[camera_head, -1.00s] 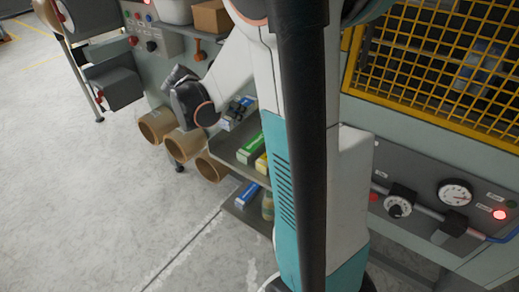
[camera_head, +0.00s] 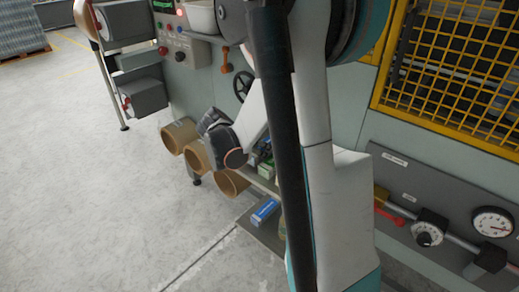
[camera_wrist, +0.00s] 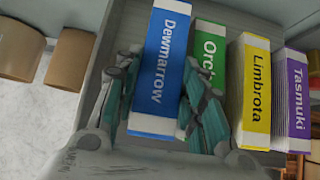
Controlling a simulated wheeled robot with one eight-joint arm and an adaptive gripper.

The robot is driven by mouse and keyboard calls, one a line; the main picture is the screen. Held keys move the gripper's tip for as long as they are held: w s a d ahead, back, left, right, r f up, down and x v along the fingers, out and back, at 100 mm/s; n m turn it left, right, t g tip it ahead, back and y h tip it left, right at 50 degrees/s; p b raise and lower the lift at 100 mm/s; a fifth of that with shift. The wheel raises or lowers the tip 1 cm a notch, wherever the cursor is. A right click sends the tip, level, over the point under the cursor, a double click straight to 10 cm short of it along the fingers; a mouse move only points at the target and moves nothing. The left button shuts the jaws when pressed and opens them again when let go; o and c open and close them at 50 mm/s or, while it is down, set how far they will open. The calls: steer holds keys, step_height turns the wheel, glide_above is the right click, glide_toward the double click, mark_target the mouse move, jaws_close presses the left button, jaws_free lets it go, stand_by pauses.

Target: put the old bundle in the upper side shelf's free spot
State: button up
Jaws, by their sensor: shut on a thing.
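My gripper (camera_wrist: 160,85) is shut on a blue and white bundle marked Dewmarrow (camera_wrist: 167,55), one finger on each side of it. The Dewmarrow bundle stands at the left of a row on a grey shelf (camera_wrist: 225,15); I cannot tell whether it touches the shelf. Right of it are a green bundle (camera_wrist: 208,50), partly hidden by a finger, a yellow Limbrota bundle (camera_wrist: 258,90) and a purple Tasmuki bundle (camera_wrist: 297,90). In the head view my wrist and arm hide most of the upper side shelf. A blue bundle (camera_head: 265,211) lies on the lower shelf (camera_head: 262,232).
Brown tubes (camera_head: 179,135) stick out left of the shelves, close to my wrist; they also show at the left of the wrist view (camera_wrist: 70,58). A panel with a gauge (camera_head: 493,222) and knob is at the right. The floor (camera_head: 90,210) at the left is clear.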

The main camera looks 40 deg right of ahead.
steer(key=shift+f+b, duration=0.4)
steer(key=shift+f, duration=0.05)
steer(key=shift+f, duration=0.15)
steer(key=o, duration=0.9)
steer(key=shift+c, duration=0.2)
